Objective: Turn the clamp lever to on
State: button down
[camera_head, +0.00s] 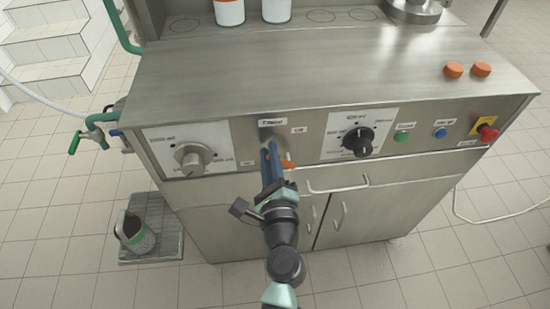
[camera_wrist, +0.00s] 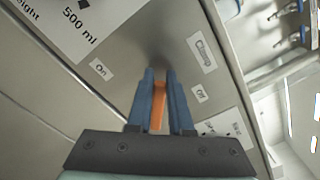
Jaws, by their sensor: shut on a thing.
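The clamp lever is a small orange handle on the steel front panel. In the wrist view the orange lever (camera_wrist: 157,93) sits between the two blue fingers of my gripper (camera_wrist: 160,82), which is shut on it. The "On" label (camera_wrist: 100,68) is left of the fingers, the "Off" label (camera_wrist: 199,93) is right, and the "Clamp" label (camera_wrist: 201,50) is above right. In the head view my gripper (camera_head: 267,148) reaches the panel below the "Clamp" label (camera_head: 272,121). An orange part of the lever (camera_head: 288,163) shows right of the fingers. The lever's pivot is hidden.
A grey knob (camera_head: 193,158) is left of the gripper and a black knob (camera_head: 358,141) right. Further right are a green button (camera_head: 402,136), a blue button (camera_head: 440,132) and a red emergency stop (camera_head: 487,133). A cabinet handle (camera_head: 338,187) lies below right.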

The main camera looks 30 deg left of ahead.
jog(key=shift+s+a+f+n+b, duration=0.2)
jog(key=shift+f+n+b, duration=0.45)
jog(key=shift+n+b, duration=0.6)
jog(key=shift+s+a+f+n+b, duration=0.15)
jog(key=shift+f+n+b, duration=0.45)
jog(key=shift+n+b, duration=0.6)
jog(key=shift+s+a+f+n+b, duration=0.1)
jog(key=shift+a+f+n+b, duration=0.1)
jog(key=shift+f+n+b, duration=1)
jog(key=shift+r+n, duration=0.45)
jog(key=shift+r, duration=0.05)
jog(key=c, duration=0.8)
grip_release()
jog(key=shift+r, duration=0.1)
jog(key=shift+b+v, duration=0.75)
jog(key=shift+v, duration=5.75)
jog(key=shift+w, duration=0.1)
